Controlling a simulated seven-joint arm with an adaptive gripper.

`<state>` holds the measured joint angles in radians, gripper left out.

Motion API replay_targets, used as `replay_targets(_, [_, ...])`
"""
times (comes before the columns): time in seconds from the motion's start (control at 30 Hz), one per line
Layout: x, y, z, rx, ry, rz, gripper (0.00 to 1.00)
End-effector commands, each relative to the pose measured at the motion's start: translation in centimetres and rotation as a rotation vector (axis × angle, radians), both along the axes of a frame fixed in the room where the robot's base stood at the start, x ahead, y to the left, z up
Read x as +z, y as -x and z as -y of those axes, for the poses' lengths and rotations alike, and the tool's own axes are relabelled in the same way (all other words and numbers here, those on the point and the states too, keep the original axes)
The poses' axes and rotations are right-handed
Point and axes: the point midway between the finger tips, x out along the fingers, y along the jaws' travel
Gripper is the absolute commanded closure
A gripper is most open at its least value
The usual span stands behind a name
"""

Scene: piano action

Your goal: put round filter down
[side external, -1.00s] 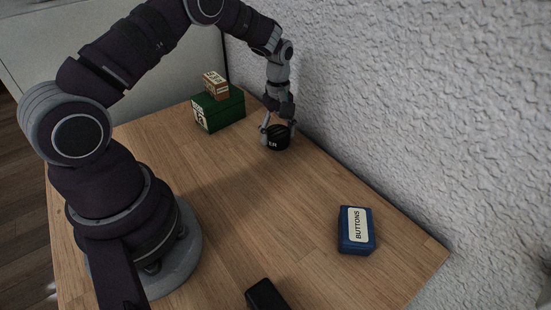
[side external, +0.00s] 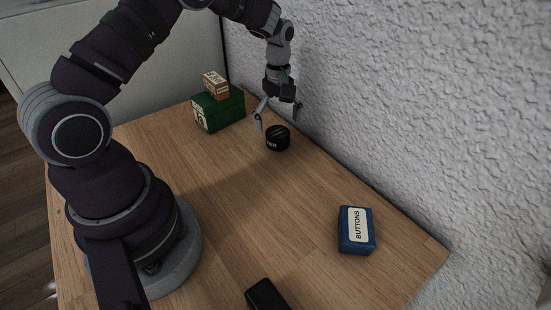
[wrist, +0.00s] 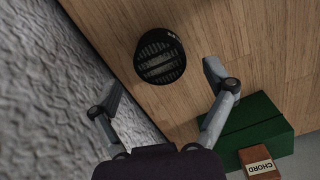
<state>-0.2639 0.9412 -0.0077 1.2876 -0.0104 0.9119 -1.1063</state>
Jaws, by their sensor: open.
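The round filter (side external: 277,139) is a short black cylinder with pale lettering on its side. It rests on the wooden table near the wall. In the wrist view the round filter (wrist: 160,56) shows its slatted top, ahead of the fingertips. My gripper (side external: 277,118) is open and empty, just above the filter, with its fingers spread wide. In the wrist view my gripper (wrist: 158,84) shows its two fingers apart, with nothing between them.
A green box (side external: 219,110) with a small brown box (side external: 215,85) on top stands left of the filter. A blue box labelled BUTTONS (side external: 357,230) lies nearer the front right. A black object (side external: 266,295) is at the bottom edge. The textured wall (side external: 400,120) is close behind the filter.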

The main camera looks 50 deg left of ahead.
Motion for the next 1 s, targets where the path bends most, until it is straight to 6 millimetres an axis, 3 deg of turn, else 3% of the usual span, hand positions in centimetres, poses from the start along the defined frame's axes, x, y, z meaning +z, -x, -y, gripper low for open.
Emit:
replay_targets(0.2, [5.9,-0.1,0.0,0.000,-0.002,0.006,0.17])
replay_targets(0.43, [9.0,0.0,0.1,-0.013,-0.002,0.006,0.17])
replay_targets(0.57, [11.9,1.1,1.4,-0.170,-0.025,0.061,0.17])
replay_targets(0.7, [16.1,4.5,3.9,-0.501,-0.085,0.168,0.17])
replay_targets(0.8, [18.0,7.9,5.7,-0.760,-0.147,0.249,0.17])
replay_targets(1.0, [17.9,13.7,8.0,-1.193,-0.282,0.375,0.17])
